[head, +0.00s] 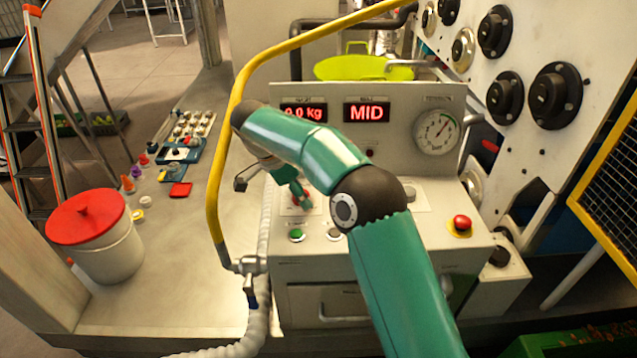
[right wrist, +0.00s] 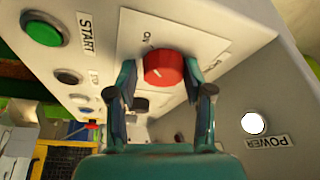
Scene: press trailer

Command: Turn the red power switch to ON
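The red switch knob (right wrist: 164,69) sits on a pale plate on the machine's front panel. A thin light pointer line shows on its face. Small lettering beside it is hard to read; one word looks like ON. My right gripper (right wrist: 160,80) has its two fingers apart, one on each side of the knob. A gap shows at the left finger; the right finger is very close to the knob, and I cannot tell if it touches. In the head view my right gripper (head: 301,193) reaches down over the panel and mostly hides the knob. My left gripper is not in view.
A green START button (right wrist: 43,31) is beside the knob plate. A lit white lamp (right wrist: 253,123) is above a POWER label. A red mushroom button (head: 461,223) is at the panel's right. Displays (head: 366,112) read 0.0 kg and MID. A yellow pipe (head: 218,165) rises left of my arm.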

